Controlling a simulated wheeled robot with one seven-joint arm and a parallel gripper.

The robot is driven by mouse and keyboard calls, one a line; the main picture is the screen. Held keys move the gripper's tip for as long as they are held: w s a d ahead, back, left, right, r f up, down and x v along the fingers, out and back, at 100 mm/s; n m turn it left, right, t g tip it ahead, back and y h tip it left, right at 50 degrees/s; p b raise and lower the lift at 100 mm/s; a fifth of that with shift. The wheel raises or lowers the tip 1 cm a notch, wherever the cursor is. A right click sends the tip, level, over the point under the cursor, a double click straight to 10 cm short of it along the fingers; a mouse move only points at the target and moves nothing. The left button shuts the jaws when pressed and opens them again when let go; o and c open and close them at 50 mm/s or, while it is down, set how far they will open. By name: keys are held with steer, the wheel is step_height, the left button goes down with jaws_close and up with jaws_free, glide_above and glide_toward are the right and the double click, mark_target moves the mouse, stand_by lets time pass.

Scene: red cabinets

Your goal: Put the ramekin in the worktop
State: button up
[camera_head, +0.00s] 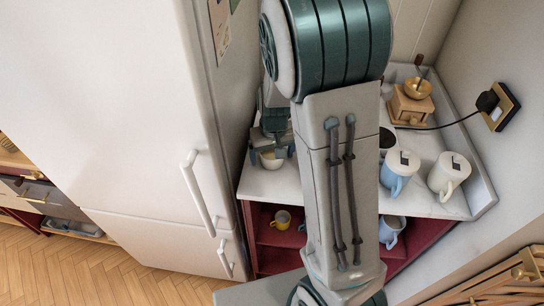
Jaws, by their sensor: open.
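A small white bowl, which looks like the ramekin (269,161), is at the left end of the white marble worktop (265,184), close to the fridge. It appears to rest on the surface, but its base contact is hard to see. My gripper (272,152) is above and around it, with its fingers apart on either side of the bowl. The gripper is open. My arm hides the middle of the worktop and part of the gripper.
A tall white fridge (130,120) stands immediately left of the worktop. A blue mug (395,175), a white mug (447,175) and a wooden grinder (410,103) occupy its right side. A yellow mug (281,220) and a light blue mug (390,231) are on the red shelf below.

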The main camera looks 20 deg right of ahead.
steer(key=c, duration=1.2)
steer(key=shift+r, duration=0.1)
steer(key=shift+c, duration=0.2)
